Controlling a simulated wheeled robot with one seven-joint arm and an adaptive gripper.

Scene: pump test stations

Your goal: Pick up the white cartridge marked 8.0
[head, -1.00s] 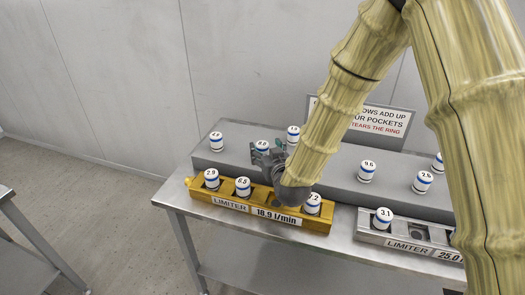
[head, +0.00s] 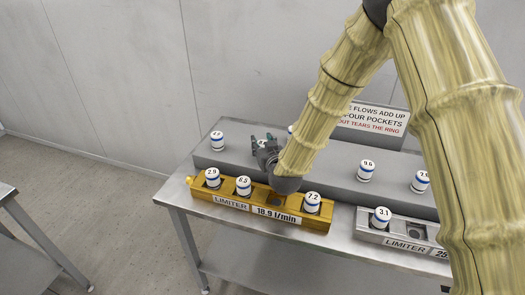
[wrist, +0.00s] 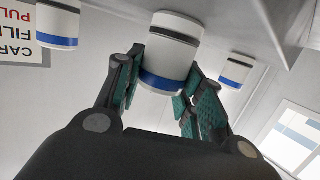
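My gripper (head: 264,143) is low over the grey raised shelf, with its fingers apart. In the wrist view, a white cartridge (wrist: 172,45) with a blue band stands between and just beyond the fingertips (wrist: 166,72). A finger is on each side of it, and I cannot tell whether they touch it. Its number does not show in the wrist view, and my gripper mostly hides it in the head view. I cannot read 8.0 on any cartridge now. Another white cartridge (head: 290,129) behind is partly hidden by my arm.
A yellow limiter block (head: 232,204) marked 18.9 l/min holds cartridges, including 7.2 (head: 312,202). A grey limiter block (head: 375,236) holds 3.1 (head: 381,217). Other cartridges stand on the grey shelf (head: 335,165), including 9.6 (head: 366,171). A sign (head: 375,117) stands behind.

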